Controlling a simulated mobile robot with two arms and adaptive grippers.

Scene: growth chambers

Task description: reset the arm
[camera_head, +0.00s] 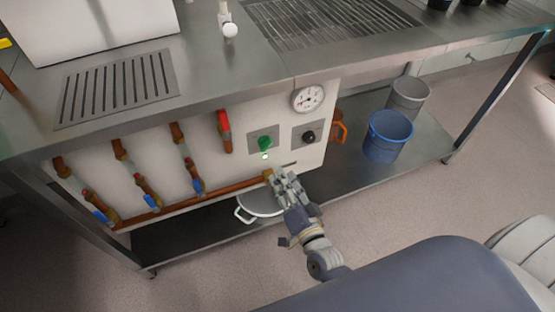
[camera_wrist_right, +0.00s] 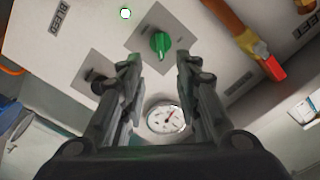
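My right gripper (camera_head: 283,180) is in front of the lower part of the white valve panel (camera_head: 215,165), below the green knob (camera_head: 265,142). In the right wrist view its two fingers (camera_wrist_right: 158,66) stand apart with nothing held between them. The green knob (camera_wrist_right: 160,44) shows beyond the gap, and I see no contact with it. A small green light (camera_head: 265,156) glows below the knob in the head view. A black knob (camera_head: 309,136) sits to the right on its own plate. My left gripper is not in view.
A pressure gauge (camera_head: 308,97) is above the black knob. Copper pipes with red and blue handles (camera_head: 148,200) run along the panel's left. A lidded pot (camera_head: 262,204), a blue bucket (camera_head: 388,138) and a grey bucket (camera_head: 408,97) stand on the lower shelf. The steel counter overhangs the panel.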

